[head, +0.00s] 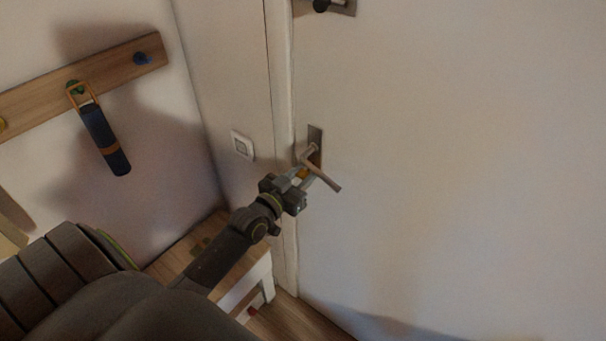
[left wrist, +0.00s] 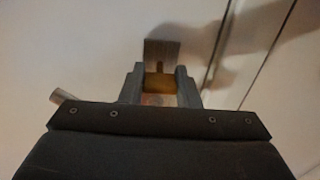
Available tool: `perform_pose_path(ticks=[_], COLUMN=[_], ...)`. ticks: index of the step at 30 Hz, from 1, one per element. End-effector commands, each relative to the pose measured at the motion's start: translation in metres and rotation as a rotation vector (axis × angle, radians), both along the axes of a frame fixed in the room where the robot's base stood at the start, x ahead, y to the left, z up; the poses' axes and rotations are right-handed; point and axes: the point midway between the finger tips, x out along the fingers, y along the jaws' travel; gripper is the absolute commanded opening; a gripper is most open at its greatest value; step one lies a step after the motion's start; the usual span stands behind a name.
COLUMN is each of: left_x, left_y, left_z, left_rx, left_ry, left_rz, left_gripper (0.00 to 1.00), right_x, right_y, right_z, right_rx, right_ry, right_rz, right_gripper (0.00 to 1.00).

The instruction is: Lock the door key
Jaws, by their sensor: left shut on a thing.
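The white door (head: 430,150) fills the right of the head view. Its metal handle (head: 325,178) slopes down to the right from a plate (head: 315,134) near the door's left edge. The handle end (left wrist: 62,97) sticks out at left. My right gripper is not in view.
A light switch (head: 242,145) is on the wall left of the door frame (head: 283,130). A wooden rack (head: 110,66) with knobs holds a hanging dark blue item (head: 104,140). A small wooden-topped stool or table (head: 222,262) stands below, under my left arm.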

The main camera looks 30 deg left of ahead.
Motion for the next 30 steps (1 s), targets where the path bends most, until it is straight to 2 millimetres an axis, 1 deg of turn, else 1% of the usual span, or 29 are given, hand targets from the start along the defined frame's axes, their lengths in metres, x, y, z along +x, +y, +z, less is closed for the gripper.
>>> perform_pose_path(ticks=[3, 4, 8, 9, 17, 20, 23, 26, 30], left_x=[0.000, 0.000, 0.000, 0.000, -0.001, -0.006, -0.018, -0.036, -0.066], left_y=[0.000, 0.000, 0.000, 0.000, 0.000, 0.001, 0.002, 0.003, 0.005], left_z=[0.000, 0.000, 0.000, 0.000, 0.000, -0.001, -0.001, -0.001, -0.001], left_rx=[-0.003, -0.003, -0.002, -0.002, 0.000, 0.000, 0.001, 0.002, 0.001], left_ry=[0.000, 0.000, 0.000, 0.000, 0.000, 0.001, 0.002, 0.002, 0.004], left_rz=[0.000, 0.000, 0.000, 0.000, 0.000, 0.000, 0.001, 0.000, 0.000], left_gripper=[0.06, 0.32, 0.49, 0.51, 0.51, 0.51, 0.51, 0.51, 0.51], right_x=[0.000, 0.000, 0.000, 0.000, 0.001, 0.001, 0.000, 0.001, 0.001], right_y=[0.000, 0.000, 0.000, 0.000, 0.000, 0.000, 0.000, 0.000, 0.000], right_z=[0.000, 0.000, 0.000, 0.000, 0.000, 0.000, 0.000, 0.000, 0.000], right_rx=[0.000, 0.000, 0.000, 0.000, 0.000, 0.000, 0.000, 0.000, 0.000], right_ry=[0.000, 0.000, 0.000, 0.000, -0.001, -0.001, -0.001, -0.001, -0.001], right_rz=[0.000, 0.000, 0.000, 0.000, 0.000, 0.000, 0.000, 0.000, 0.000], right_gripper=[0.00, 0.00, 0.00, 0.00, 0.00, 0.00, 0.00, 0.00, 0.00])
